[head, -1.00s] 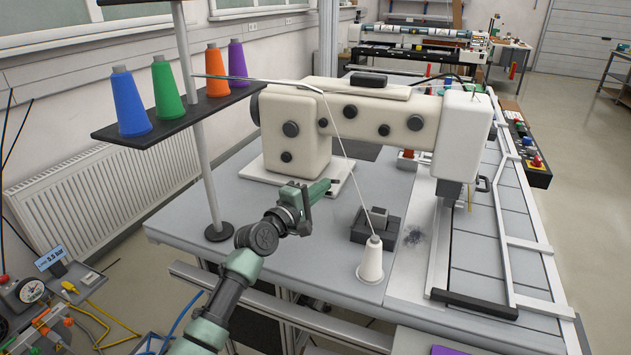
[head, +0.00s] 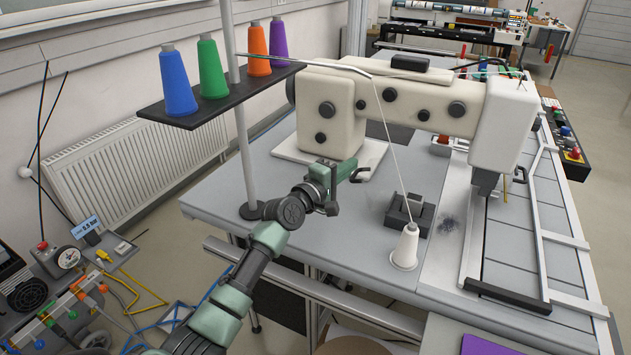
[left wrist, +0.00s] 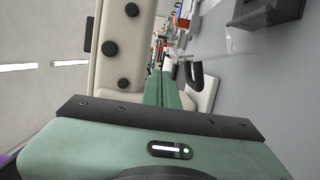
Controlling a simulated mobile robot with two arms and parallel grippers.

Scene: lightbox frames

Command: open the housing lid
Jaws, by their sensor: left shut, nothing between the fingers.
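The sewing machine's cream housing (head: 330,110) stands on the grey table, with a flat cover piece (head: 425,77) and black block (head: 410,63) on top. I cannot tell which part is the lid. A small dark loop handle (head: 361,174) shows low at the housing's front, and in the left wrist view (left wrist: 196,76). My left gripper (head: 350,168) is shut and empty, its green fingers pointing right at the housing's lower front. The fingertips (left wrist: 169,75) are close to the handle; whether they touch is unclear. My right gripper is not in view.
A thread stand (head: 242,150) with coloured cones rises left of my left arm. A white cone (head: 404,248) and a dark block (head: 410,213) stand in front of the machine. A thread runs down to the cone. Bare tabletop (head: 300,240) lies between.

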